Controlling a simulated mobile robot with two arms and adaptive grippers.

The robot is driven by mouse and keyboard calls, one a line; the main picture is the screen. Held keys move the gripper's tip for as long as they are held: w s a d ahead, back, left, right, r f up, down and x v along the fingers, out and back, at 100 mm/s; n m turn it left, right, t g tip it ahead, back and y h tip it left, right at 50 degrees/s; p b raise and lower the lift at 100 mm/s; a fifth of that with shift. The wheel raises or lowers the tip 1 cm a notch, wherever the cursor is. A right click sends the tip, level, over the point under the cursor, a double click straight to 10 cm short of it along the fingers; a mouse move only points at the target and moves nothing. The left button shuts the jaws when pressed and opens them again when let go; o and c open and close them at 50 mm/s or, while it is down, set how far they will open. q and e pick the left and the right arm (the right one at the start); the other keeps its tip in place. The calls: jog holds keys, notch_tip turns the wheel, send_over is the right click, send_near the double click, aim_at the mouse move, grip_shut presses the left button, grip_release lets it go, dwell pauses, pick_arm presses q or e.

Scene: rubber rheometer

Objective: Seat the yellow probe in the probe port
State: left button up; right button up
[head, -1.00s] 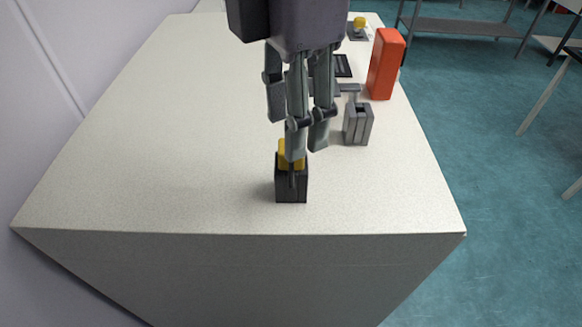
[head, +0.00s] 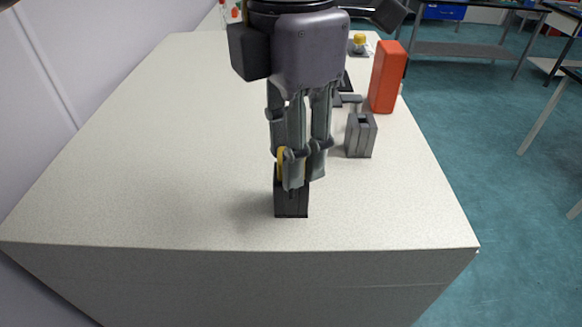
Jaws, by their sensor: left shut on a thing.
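The yellow probe (head: 281,161) stands upright in or on a small black block (head: 291,206) near the table's front edge. Most of the probe is hidden behind my fingers, so how deep it sits cannot be told. My left gripper (head: 302,180) points down over the block and is shut on the probe, its fingertips at the block's top. A grey slotted block (head: 361,136) stands to the right and farther back; its slot looks empty. Which block is the probe port cannot be told for sure. My right gripper is not in view.
An orange-red box (head: 387,77) stands upright near the table's right edge, behind the grey block. A yellow-topped piece (head: 360,42) sits at the far end. The pale table (head: 140,165) is clear on the left. A wall runs along the left.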

pick_arm(q)
jog(key=shift+c, duration=1)
jog(key=shift+r+p, duration=2.95)
jog(key=shift+r, duration=1.1)
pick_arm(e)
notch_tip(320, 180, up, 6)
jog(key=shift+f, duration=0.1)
